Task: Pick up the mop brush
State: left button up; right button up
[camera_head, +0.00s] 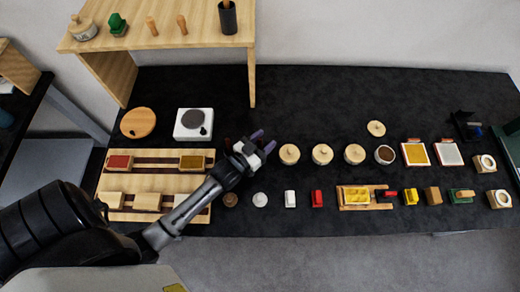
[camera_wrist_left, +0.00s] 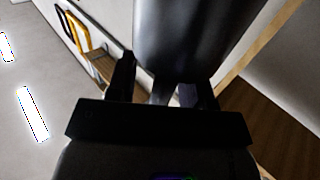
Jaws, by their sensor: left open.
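My left gripper (camera_head: 262,142) is open, its two fingertips apart, over the dark table in the head view. Nothing shows between its fingers there. In the wrist view the gripper (camera_wrist_left: 160,85) has a large dark rounded shape (camera_wrist_left: 195,35) in front of it; I cannot tell what it is. A black cup (camera_head: 228,19) with a brown handle sticking out stands at the shelf's right end. I cannot tell which of these is the mop brush.
The wooden shelf (camera_head: 180,42) stands at the back left, its right leg (camera_head: 252,80) near my gripper.

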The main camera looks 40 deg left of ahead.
pick_arm(q)
grip_shut()
jog(key=shift+r, duration=0.1)
dwell(0.3)
